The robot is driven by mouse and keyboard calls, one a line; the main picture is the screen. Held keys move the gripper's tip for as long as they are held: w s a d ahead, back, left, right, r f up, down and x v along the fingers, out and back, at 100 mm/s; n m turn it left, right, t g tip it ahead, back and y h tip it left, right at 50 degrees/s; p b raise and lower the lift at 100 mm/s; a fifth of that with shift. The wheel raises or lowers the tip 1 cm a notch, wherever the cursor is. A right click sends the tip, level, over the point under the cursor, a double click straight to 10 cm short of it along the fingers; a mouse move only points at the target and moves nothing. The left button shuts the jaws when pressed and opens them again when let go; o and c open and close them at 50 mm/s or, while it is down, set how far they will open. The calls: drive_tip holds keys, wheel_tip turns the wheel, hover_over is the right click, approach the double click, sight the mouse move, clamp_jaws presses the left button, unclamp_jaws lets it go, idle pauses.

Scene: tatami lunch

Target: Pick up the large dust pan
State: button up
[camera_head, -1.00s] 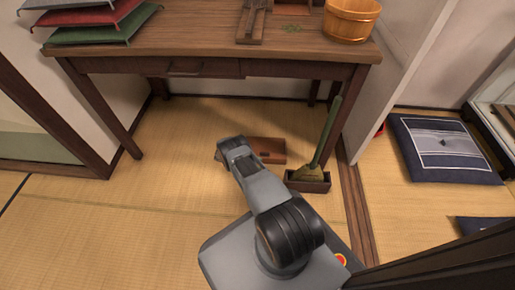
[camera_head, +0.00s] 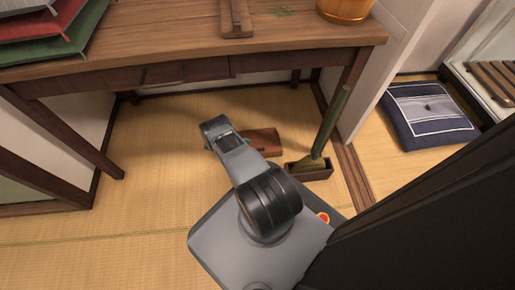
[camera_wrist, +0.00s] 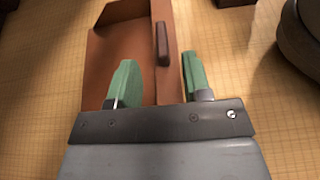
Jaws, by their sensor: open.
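The large dust pan (camera_head: 264,141) is a brown, shallow pan lying on the tatami under the table. In the wrist view, the pan (camera_wrist: 112,58) shows an open tray side at left and a raised wall at right with a dark handle (camera_wrist: 162,44). My gripper (camera_wrist: 161,78) is open, with green fingertips. In that view the fingers lie either side of the wall's lower part, the left one over the tray; I cannot tell how far above they are. In the head view my arm hides the fingers and the pan's left part.
A dark box (camera_head: 310,171) with a green-handled broom (camera_head: 333,122) stands right of the pan. The wooden table (camera_head: 200,50) is overhead, with its legs around. A wooden floor rail (camera_head: 352,178) and a blue cushion (camera_head: 428,118) lie at right. Tatami at left is clear.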

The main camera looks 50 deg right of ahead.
sight(258, 148)
drive_tip(key=shift+b+x, duration=0.6)
drive_tip(key=shift+x, duration=2.4)
drive_tip(key=shift+a+f, duration=0.1)
clamp_jaws()
